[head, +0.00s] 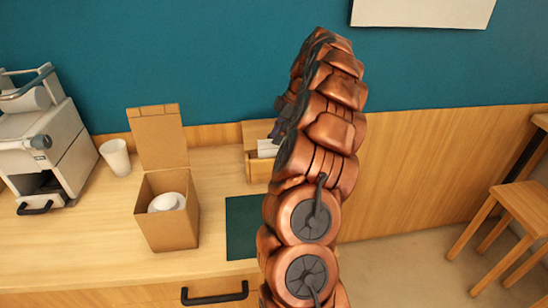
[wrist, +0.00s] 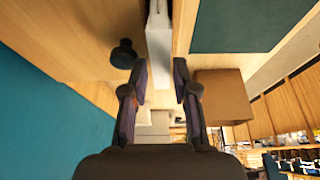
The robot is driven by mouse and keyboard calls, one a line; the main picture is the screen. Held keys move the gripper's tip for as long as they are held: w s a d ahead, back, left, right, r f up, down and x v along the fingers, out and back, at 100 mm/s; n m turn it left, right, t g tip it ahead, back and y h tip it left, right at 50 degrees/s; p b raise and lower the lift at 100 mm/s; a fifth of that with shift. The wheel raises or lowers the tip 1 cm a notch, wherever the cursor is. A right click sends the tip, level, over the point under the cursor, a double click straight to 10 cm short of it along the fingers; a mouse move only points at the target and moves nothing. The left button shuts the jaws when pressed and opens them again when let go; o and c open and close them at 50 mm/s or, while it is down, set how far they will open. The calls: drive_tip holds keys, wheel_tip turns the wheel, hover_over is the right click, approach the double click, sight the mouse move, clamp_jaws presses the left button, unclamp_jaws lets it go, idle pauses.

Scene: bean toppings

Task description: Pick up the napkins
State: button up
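White napkins (head: 267,148) sit in a wooden holder (head: 258,171) at the back of the counter in the head view, partly hidden by my arm. In the wrist view, a white strip that looks like the napkins (wrist: 160,45) runs beside a wooden wall, in line with the gap between my fingers. My gripper (wrist: 160,76) is open, with one finger on each side of this strip. Whether the fingers touch it I cannot tell. In the head view my gripper is mostly hidden behind my arm, close to the holder.
An open cardboard box (head: 166,226) with white cups or bowls inside stands left of the holder. A white cup (head: 116,157) and a coffee machine (head: 45,140) are farther left. A dark green mat (head: 243,228) lies in front of the holder. The teal wall (head: 220,70) is close behind.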

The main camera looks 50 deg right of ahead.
drive_tip(key=shift+a+f, duration=0.2)
drive_tip(key=shift+f, duration=0.25)
drive_tip(key=shift+w+f+b, duration=0.1)
drive_tip(key=shift+f+b, duration=0.1)
drive_tip(key=shift+b, duration=0.35)
idle(0.6)
drive_tip(key=shift+c, duration=0.4)
drive_tip(key=c, duration=0.3)
